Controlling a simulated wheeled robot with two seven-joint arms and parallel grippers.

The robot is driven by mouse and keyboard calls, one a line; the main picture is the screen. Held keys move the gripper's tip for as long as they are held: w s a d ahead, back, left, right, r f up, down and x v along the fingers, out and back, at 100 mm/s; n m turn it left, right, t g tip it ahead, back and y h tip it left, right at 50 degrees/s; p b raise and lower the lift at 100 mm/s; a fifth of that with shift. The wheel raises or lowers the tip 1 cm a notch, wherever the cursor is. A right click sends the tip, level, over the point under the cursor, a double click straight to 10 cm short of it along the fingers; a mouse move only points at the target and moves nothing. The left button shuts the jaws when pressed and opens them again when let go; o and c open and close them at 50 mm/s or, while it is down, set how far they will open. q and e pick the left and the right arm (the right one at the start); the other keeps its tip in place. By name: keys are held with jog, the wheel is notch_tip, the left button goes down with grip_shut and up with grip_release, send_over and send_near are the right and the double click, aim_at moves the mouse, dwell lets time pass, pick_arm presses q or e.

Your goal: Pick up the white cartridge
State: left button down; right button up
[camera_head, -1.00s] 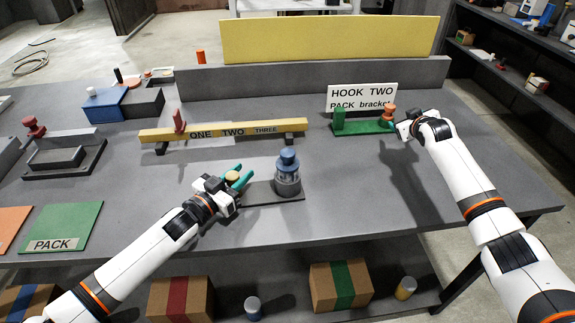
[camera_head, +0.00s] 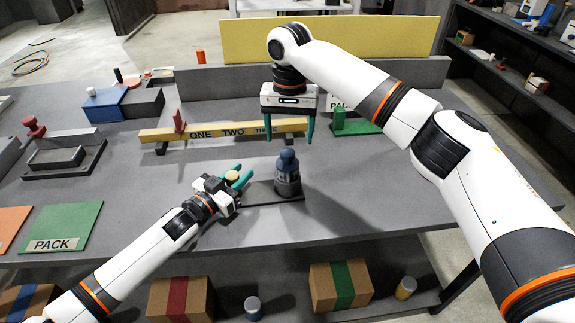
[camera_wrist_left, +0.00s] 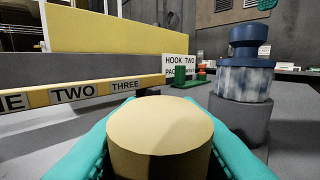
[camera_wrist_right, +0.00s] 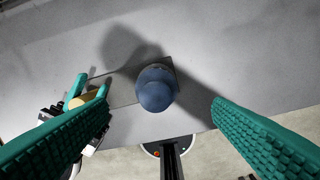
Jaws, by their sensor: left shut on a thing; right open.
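A blue-capped canister (camera_head: 287,160) stands upright on a dark plate on the table. In the left wrist view, a mottled whitish cylinder (camera_wrist_left: 244,80) shows between its blue cap (camera_wrist_left: 249,40) and a grey cup (camera_wrist_left: 240,115). My left gripper (camera_head: 240,178) is left of it, shut on a tan round piece (camera_wrist_left: 158,130). My right gripper (camera_head: 292,138) is open, pointing down, with its fingers above and behind the canister. In the right wrist view, the blue cap (camera_wrist_right: 156,88) lies between and beyond the open fingers, apart from them.
A yellow beam (camera_head: 220,133) marked ONE TWO THREE lies behind. A green bracket (camera_head: 352,126) and a partly hidden sign stand back right. A green PACK mat (camera_head: 75,222) lies at left. The table right of the canister is clear.

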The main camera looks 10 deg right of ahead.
aim_at(287, 165)
notch_tip(287, 165, down, 5)
jog(key=shift+r, duration=0.15)
jog(key=shift+s+a+f, duration=0.1)
jog(key=shift+a+f, duration=0.05)
jog(key=shift+f, duration=1.2)
jog(key=shift+s+a+f, duration=0.1)
jog(key=shift+f, duration=1.2)
jog(key=c, duration=1.1)
